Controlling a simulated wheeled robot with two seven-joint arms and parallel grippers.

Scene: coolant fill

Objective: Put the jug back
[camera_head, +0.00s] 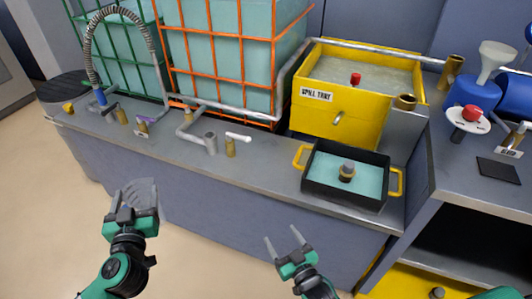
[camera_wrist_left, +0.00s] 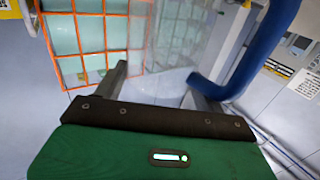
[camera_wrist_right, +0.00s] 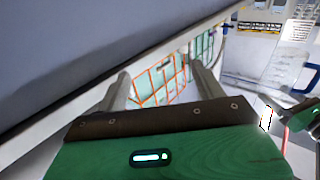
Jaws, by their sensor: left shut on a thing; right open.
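A clear, see-through jug (camera_head: 141,190) is at my left gripper (camera_head: 134,207), out over the floor in front of the bench. In the left wrist view the jug shows as a pale clear body (camera_wrist_left: 180,45) with a thick blue handle (camera_wrist_left: 262,48). The left gripper is shut on it; the exact contact is hard to make out. My right gripper (camera_head: 283,238) is open and empty, low in front of the bench. In the right wrist view its fingers (camera_wrist_right: 158,92) are apart with nothing between them.
The bench (camera_head: 250,178) carries a black tray (camera_head: 325,187) with yellow handles, holding pale blue liquid and a capped item. A funnel (camera_head: 492,60) and blue parts crowd the right. The bench's front strip is partly clear.

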